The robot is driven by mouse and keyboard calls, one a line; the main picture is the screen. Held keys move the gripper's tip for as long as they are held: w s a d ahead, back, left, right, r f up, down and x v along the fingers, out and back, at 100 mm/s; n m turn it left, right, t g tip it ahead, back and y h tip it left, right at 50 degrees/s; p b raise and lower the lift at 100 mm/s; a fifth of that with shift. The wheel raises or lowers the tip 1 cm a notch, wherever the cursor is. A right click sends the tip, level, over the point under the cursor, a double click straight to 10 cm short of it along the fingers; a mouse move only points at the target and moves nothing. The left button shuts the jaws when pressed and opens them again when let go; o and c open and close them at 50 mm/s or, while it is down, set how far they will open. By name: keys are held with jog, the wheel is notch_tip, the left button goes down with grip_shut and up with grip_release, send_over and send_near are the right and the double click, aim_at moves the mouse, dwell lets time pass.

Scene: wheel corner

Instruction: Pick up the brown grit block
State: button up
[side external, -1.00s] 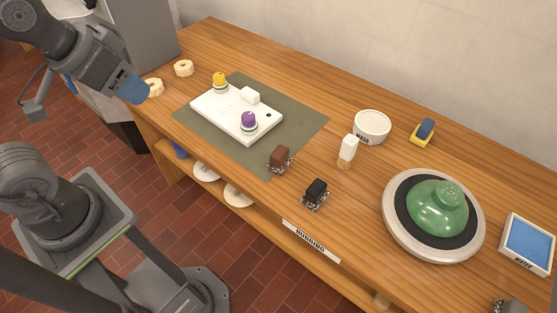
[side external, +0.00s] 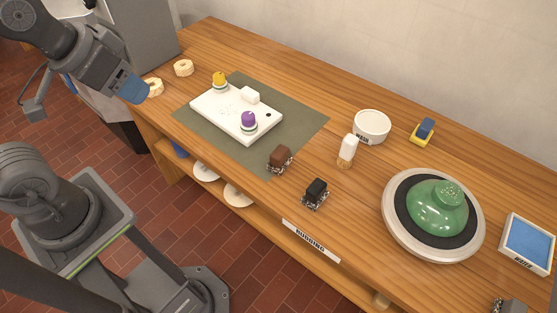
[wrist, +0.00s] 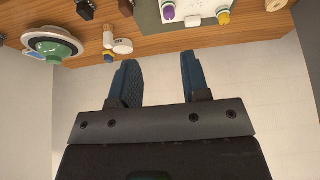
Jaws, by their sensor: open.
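The brown grit block (side external: 280,155) sits in a small wire holder near the front edge of the wooden bench, by the corner of the green mat. In the wrist view a brown block (wrist: 126,6) shows at the top edge, partly cut off. My gripper (side external: 136,92) is at the upper left in the side view, above the bench's left end and far from the brown block. In the wrist view its two blue fingers (wrist: 158,75) stand apart with nothing between them.
A black block (side external: 316,191) in a similar holder stands to the right of the brown one. A white board (side external: 212,117) lies on the mat (side external: 298,120). A white brush (side external: 347,150), a bowl (side external: 371,128) and a wheel with a green piece (side external: 436,206) stand further right.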

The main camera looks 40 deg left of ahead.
jog(key=o, duration=0.8)
jog(key=shift+c, duration=0.2)
jog(key=m+g, duration=0.6)
jog(key=m, duration=1.1)
send_over(281, 152)
notch_tip(281, 152, down, 15)
notch_tip(281, 152, down, 8)
jog(key=shift+d+f, duration=0.1)
jog(key=shift+d, duration=0.05)
jog(key=shift+f, duration=2.95)
